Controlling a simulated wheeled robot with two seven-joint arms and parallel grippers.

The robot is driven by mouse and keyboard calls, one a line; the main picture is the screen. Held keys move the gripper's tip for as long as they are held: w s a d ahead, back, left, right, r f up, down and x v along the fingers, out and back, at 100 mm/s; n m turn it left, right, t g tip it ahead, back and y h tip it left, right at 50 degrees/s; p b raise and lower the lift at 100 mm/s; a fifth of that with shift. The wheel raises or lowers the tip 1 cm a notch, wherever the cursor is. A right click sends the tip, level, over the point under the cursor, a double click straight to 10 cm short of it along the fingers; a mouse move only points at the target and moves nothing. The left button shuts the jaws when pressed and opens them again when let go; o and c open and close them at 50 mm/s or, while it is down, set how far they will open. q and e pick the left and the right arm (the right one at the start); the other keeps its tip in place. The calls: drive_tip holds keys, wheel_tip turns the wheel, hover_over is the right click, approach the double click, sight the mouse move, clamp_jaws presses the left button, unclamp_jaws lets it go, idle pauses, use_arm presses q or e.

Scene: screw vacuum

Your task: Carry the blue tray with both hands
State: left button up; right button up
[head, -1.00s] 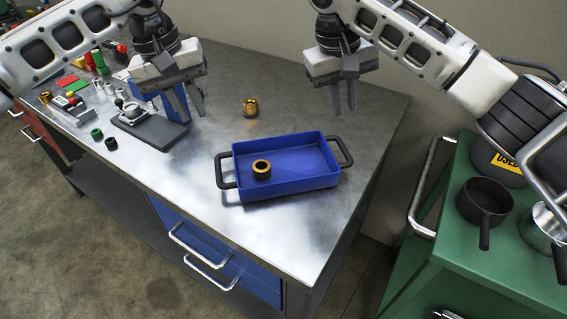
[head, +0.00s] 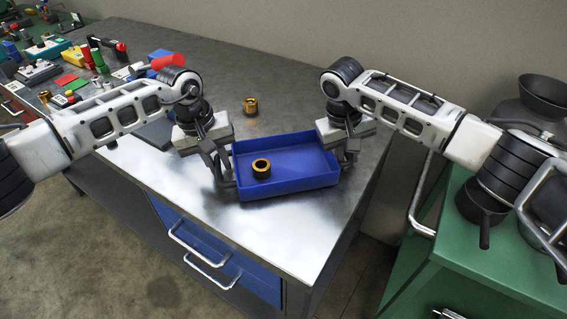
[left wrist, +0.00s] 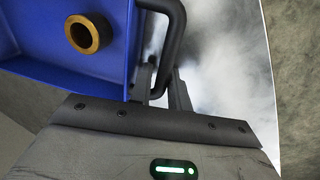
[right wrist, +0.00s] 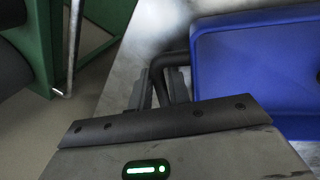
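The blue tray (head: 290,187) rests on the metal table, a black-and-gold ring (head: 261,168) lying inside it toward the left. It has a black handle at each end. My left gripper (head: 222,176) is down at the left handle; in the left wrist view its fingers stand apart on either side of the handle (left wrist: 176,35). My right gripper (head: 348,163) is down at the right handle, mostly hiding it in the head view. In the right wrist view its fingers also stand apart, with the handle (right wrist: 157,72) between them. Contact with either handle is unclear.
A brass part (head: 250,105) stands on the table (head: 270,225) behind the tray. Tools and coloured parts fill the far left. A green cart (head: 455,250) with dark pots stands to the right. The table in front of the tray is clear.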

use_arm(q)
clamp_jaws()
use_arm(e)
clamp_jaws()
use_arm(q)
drive_tip(key=shift+r, duration=0.1)
use_arm(e)
drive_tip(key=shift+r, duration=0.1)
